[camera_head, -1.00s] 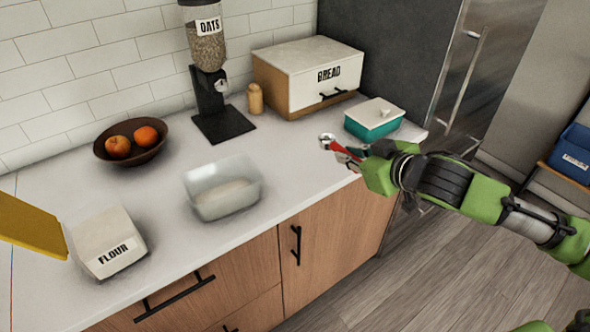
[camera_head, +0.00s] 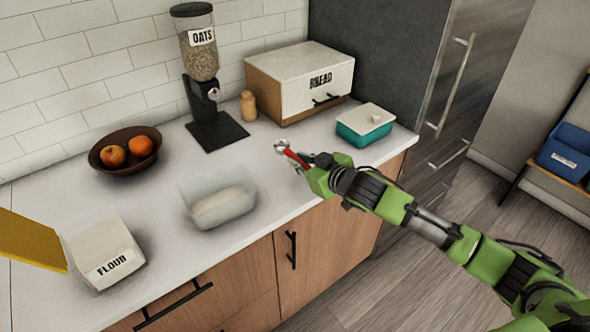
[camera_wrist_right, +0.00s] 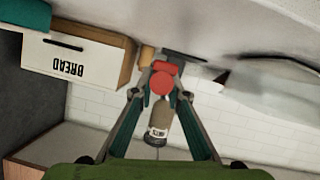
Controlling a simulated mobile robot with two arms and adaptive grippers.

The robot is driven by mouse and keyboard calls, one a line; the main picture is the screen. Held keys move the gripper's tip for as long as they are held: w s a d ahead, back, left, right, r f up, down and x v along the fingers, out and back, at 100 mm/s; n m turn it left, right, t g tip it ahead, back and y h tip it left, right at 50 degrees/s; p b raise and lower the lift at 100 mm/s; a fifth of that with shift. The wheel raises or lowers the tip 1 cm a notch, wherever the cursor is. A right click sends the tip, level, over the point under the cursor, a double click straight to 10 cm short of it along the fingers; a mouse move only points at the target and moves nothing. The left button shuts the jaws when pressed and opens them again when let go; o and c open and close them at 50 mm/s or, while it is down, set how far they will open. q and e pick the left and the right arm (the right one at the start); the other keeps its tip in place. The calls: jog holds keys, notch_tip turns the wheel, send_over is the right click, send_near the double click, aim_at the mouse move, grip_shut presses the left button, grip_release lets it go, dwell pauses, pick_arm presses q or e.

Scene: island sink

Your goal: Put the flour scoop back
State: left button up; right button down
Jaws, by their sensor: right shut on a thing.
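The flour scoop (camera_head: 290,155) has a red handle and a small metal-looking end pointing left. My right gripper (camera_head: 307,168) is shut on it and holds it at the counter's front edge, right of the clear container. In the right wrist view the scoop's round red end (camera_wrist_right: 162,82) sits between the fingertips (camera_wrist_right: 160,92); its metal part is hidden there. A white box labelled FLOUR (camera_head: 107,260) stands at the counter's left front. The clear open container (camera_head: 220,205) has pale powder in its bottom. My left gripper is not in view.
On the counter (camera_head: 165,190) are a fruit bowl (camera_head: 122,165), an oats dispenser (camera_head: 203,80), a small wooden shaker (camera_head: 248,106), a bread box (camera_head: 300,80) and a teal lidded box (camera_head: 365,122). A yellow panel (camera_head: 30,240) juts in at the left.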

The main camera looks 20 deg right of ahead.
aim_at(295, 180)
jog(key=shift+w+a+f, duration=0.25)
jog(key=shift+w+f, duration=0.1)
jog(key=shift+f, duration=0.15)
jog(key=shift+w+a+f, duration=0.25)
jog(key=shift+w+f, duration=0.05)
jog(key=shift+f, duration=0.2)
notch_tip(295, 180, down, 2)
jog(key=shift+f+p, duration=0.1)
jog(key=shift+p, duration=0.35)
jog(key=shift+f, duration=0.45)
jog(key=shift+f, duration=0.1)
jog(key=c, duration=2)
grip_release()
jog(key=shift+r, duration=0.2)
jog(key=shift+s+d, duration=0.1)
jog(key=shift+s, duration=0.1)
jog(key=b+v, duration=0.1)
jog(key=v, duration=1)
jog(key=shift+s+r, duration=0.2)
